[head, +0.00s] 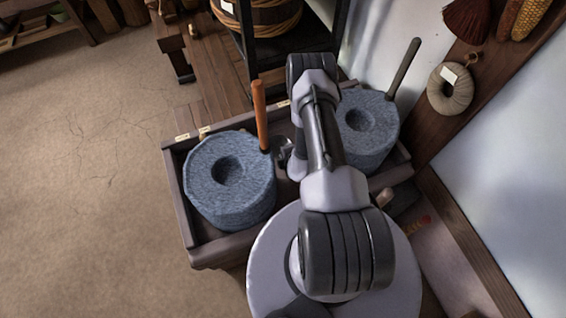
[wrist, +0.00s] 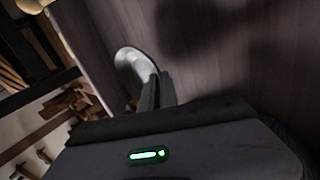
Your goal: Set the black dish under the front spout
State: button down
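Two blue-grey stone querns stand in a wooden trough (head: 178,190). The left quern (head: 205,200) has an orange handle, and the right quern (head: 378,150) has a dark handle. My arm reaches between them and hides part of the trough. In the wrist view my gripper's dark fingers (wrist: 156,92) look close together, beside a pale, shiny rounded thing (wrist: 130,62) whose identity is unclear. A small dark, shiny shape (head: 284,152) shows beside my arm near the orange handle; I cannot tell if it is my gripper or a dish. I cannot make out the black dish or front spout.
A coil of cord (head: 450,90) and a brush (head: 466,18) hang on the right wall. Small pale tags sit on the trough's rear rim. The floor at left is clear.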

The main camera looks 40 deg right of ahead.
notch_tip(320, 180, down, 3)
jog(key=shift+f+b, duration=0.2)
jog(key=shift+b, duration=0.4)
jog(key=shift+r, duration=0.15)
jog(key=c, duration=1.9)
grip_release()
jog(key=p+v, duration=0.5)
jog(key=v, duration=0.7)
